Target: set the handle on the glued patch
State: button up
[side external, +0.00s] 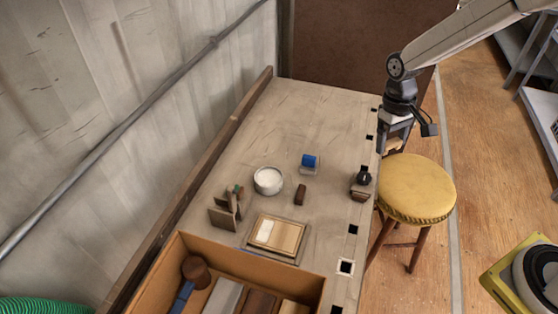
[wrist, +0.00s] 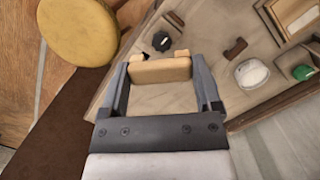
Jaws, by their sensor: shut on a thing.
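My gripper (side external: 394,146) is high at the right edge of the bench and shut on a pale wooden block. In the wrist view the block (wrist: 160,70) spans the gap between both fingers. A small dark brown piece (side external: 300,194), shaped like a handle, lies apart on the bench; it also shows in the wrist view (wrist: 235,48). A pale wooden panel (side external: 287,239) lies in a shallow frame at the front of the bench. A white patch (side external: 265,231), seemingly the glue, covers part of its left side. My gripper is well away from the panel.
A round white-filled tub (side external: 268,180), a blue roll (side external: 309,162) and a black knob on a wooden block (side external: 363,176) stand on the bench. An open box (side external: 178,255) holds several items at the front left. A yellow stool (side external: 417,188) stands beside the bench. The far bench is clear.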

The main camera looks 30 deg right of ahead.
jog(key=s+a+f+m, duration=0.3)
jog(key=s+a+m, duration=0.1)
jog(key=a, duration=0.3)
jog(key=s+a+f+m+y, duration=0.1)
jog(key=s+a+f+m, duration=0.2)
jog(key=a, duration=0.4)
jog(key=shift+s+a+f+m+t, duration=0.15)
jog(key=shift+s+a+m+t, duration=0.2)
jog(key=shift+s+m, duration=0.55)
jog(key=shift+w, duration=0.25)
jog(key=shift+w+a+f, duration=0.75)
jog(key=shift+w+f, duration=0.8)
jog(key=shift+w, duration=0.55)
jog(key=shift+w+a+f, duration=0.7)
jog(key=shift+w+f, duration=0.85)
jog(key=shift+w, duration=0.55)
jog(key=shift+w+a+f, duration=0.75)
jog(key=shift+w+f, duration=0.8)
jog(key=shift+w, duration=0.55)
